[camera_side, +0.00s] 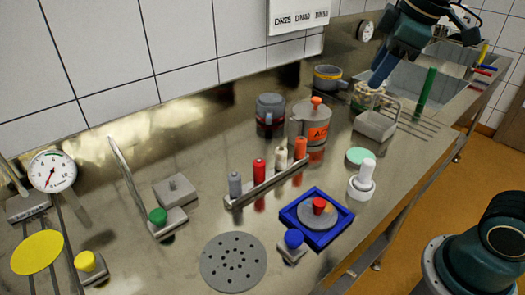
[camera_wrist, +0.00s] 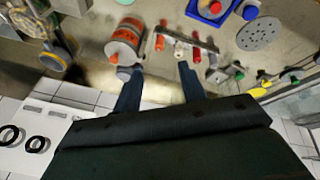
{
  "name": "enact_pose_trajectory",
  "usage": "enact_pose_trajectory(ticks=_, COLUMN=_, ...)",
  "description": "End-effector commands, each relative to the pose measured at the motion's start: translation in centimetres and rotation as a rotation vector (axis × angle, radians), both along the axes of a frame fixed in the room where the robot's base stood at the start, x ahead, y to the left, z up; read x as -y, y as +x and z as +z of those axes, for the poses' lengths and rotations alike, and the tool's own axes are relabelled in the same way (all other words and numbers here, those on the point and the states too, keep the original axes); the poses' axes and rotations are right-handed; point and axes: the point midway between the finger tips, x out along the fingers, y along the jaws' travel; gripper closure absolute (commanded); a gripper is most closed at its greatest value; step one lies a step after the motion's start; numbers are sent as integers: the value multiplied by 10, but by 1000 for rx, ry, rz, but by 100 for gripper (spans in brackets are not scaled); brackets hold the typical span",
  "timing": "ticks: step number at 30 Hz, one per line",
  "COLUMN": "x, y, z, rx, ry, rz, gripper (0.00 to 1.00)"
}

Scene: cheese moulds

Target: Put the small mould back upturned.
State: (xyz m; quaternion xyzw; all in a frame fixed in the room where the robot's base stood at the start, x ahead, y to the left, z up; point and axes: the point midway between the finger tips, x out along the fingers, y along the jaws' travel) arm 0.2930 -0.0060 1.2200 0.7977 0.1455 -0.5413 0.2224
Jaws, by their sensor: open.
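No piece is clearly marked as the small mould, and I cannot tell which one it is. A white stepped piece (camera_side: 362,180) stands upright at the right, beside a pale green disc (camera_side: 357,156). A small pale round vessel (camera_side: 367,97) stands near the back right, close to my gripper. My gripper (camera_side: 378,82) hangs at the upper right in the side view, apart from the bench. In the wrist view its two fingers (camera_wrist: 160,80) are spread with nothing held between them. The arm hides part of the back right.
A rack of coloured pegs (camera_side: 268,187), a blue tray (camera_side: 316,245) and a perforated disc (camera_side: 233,262) lie in front. A sink is behind right.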

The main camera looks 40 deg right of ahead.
Motion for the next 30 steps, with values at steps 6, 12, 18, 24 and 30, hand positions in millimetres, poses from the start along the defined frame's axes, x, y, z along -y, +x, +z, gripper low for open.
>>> enact_pose_trajectory(ticks=6, x=-3, y=-55, z=-27, rx=52, ry=93, rz=-208, gripper=59)
enact_pose_trajectory(ticks=12, x=-5, y=-93, z=-55, rx=90, ry=177, rz=-376, gripper=59)
enact_pose_trajectory(ticks=18, x=-6, y=-112, z=-73, rx=109, ry=227, rz=-468, gripper=59)
enact_pose_trajectory(ticks=24, x=-6, y=-115, z=-76, rx=111, ry=237, rz=-487, gripper=59)
enact_pose_trajectory(ticks=30, x=-6, y=-115, z=-76, rx=111, ry=236, rz=-485, gripper=59)
